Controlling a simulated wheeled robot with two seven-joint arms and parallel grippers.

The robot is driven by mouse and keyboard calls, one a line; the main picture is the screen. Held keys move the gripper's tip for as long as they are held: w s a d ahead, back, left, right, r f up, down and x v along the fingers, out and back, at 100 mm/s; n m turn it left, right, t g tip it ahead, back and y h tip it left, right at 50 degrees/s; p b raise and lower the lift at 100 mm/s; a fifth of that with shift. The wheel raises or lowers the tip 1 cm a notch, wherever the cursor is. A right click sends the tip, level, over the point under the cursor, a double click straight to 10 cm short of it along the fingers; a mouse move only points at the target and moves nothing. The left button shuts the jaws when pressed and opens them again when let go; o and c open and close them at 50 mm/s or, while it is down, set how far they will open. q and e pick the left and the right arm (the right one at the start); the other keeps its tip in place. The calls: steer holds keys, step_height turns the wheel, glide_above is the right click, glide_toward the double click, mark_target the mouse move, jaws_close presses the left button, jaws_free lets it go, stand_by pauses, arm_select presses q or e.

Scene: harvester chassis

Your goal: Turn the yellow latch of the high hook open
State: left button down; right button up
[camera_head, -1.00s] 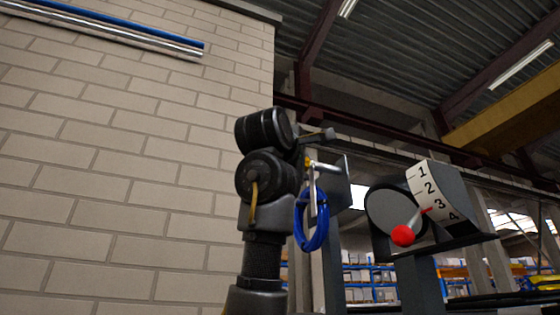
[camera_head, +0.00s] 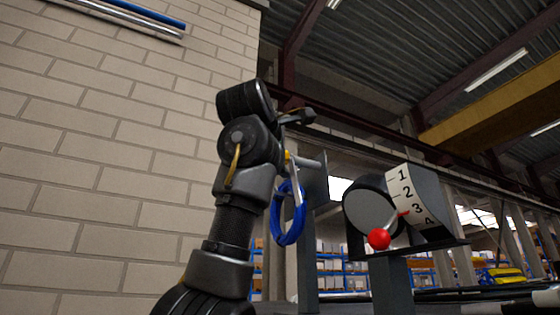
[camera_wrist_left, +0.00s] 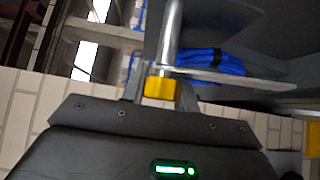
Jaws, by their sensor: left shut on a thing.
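The high hook (camera_head: 310,163) is a pale metal rod on a dark upright plate (camera_head: 318,182), right of my left gripper in the head view. The small yellow latch (camera_wrist_left: 160,88) sits at the rod's near end in the left wrist view. It also shows as a small yellow spot in the head view. My left gripper (camera_wrist_left: 161,94) is shut on the yellow latch. A blue coil (camera_head: 277,222) hangs below the hook; part of it shows in the left wrist view (camera_wrist_left: 215,60). My right gripper is in neither view.
Right of the hook stands a dial (camera_head: 410,190) numbered 1 to 4, with a red ball-ended lever (camera_head: 379,239). A pale brick wall (camera_head: 100,130) fills the left. Shelves (camera_head: 335,270) stand in the background.

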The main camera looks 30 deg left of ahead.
arm_select(q)
steer(key=c, duration=1.3)
jaws_free()
steer(key=shift+o, duration=1.2)
steer(key=shift+w+d, duration=0.15)
steer(key=shift+s+f+b, duration=0.15)
steer(key=shift+s+b, duration=0.25)
steer(key=shift+s, duration=0.15)
steer(key=b+v, duration=0.4)
steer(key=v, duration=0.5)
steer(key=shift+s+d, duration=0.3)
steer(key=shift+w+d, duration=0.1)
